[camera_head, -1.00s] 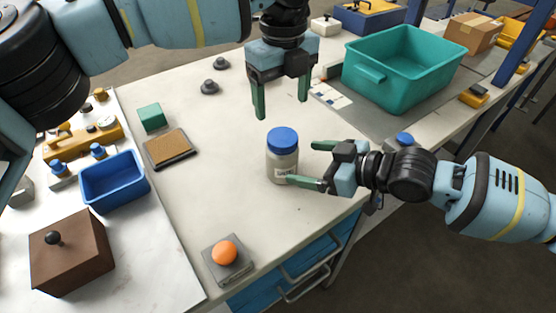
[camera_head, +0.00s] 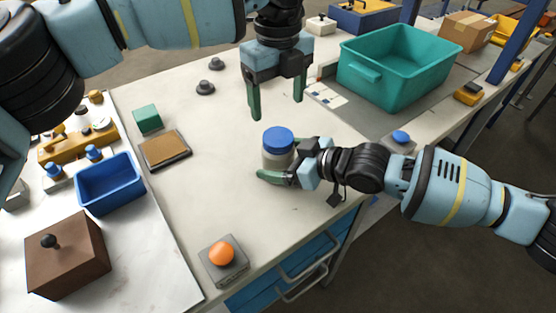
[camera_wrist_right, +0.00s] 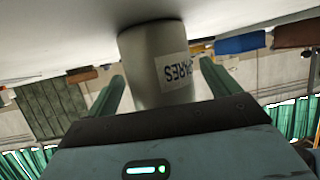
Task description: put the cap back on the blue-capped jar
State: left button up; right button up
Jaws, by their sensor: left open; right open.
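The jar (camera_head: 277,158) stands upright on the white bench, pale grey with a blue cap (camera_head: 278,138) on its top. Whether the cap is seated I cannot tell. My right gripper (camera_head: 283,163) is open around the jar's body, one green finger on the near side; the other is largely hidden. In the right wrist view the labelled jar (camera_wrist_right: 150,65) stands between the two fingers with gaps at both sides; its cap is out of sight. My left gripper (camera_head: 277,110) is open, empty, fingers down, above and behind the jar in the picture.
A teal bin (camera_head: 375,77) stands at the back right. A blue tray (camera_head: 112,187), brown box (camera_head: 65,265) and orange button (camera_head: 221,253) are left and front. The bench between them is clear.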

aim_at(278, 136)
jog(key=shift+w+a+f, duration=0.2)
jog(key=shift+a, duration=0.2)
jog(key=c, duration=1.8)
pick_arm(q)
jog(key=shift+m, duration=0.4)
pick_arm(e)
grip_shut()
pick_arm(q)
jog(key=m, duration=0.3)
jog(key=shift+m, duration=0.4)
jog(key=shift+f, duration=4.05)
jog(key=shift+c, duration=0.2)
